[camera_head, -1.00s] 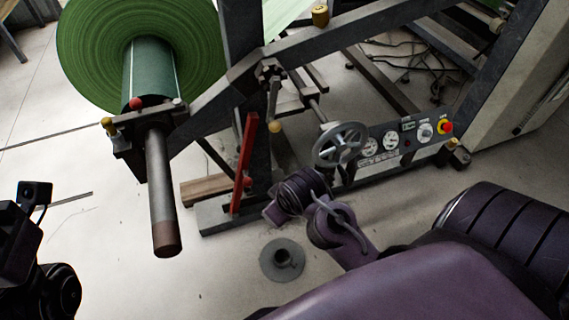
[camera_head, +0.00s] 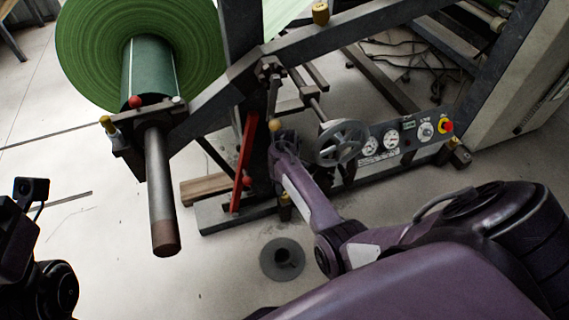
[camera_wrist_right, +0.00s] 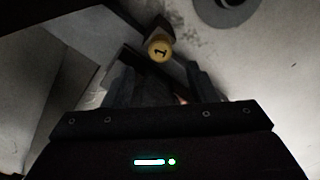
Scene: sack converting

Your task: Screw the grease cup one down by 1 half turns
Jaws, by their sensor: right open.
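Grease cup one is a small yellow cap marked "1" (camera_wrist_right: 159,49) in the right wrist view. It sits on a dark mount just beyond my right gripper (camera_wrist_right: 160,82), whose two dark fingers stand apart, empty, with the cap between their lines in the picture. I see no contact. In the head view a small yellow cup (camera_head: 285,199) low on the machine frame, beside my right forearm, appears to be the same one. My right wrist there is above it in the picture, near the red lever; its fingers are not clear. Only part of my left arm shows at the left edge.
A red lever (camera_head: 243,163) and a spoked handwheel (camera_head: 341,143) flank my right wrist. A gauge panel (camera_head: 405,138) is to the right. A grey round base (camera_head: 282,260) stands on the floor. The green roll's shaft (camera_head: 160,195) juts out left. Floor at lower left is clear.

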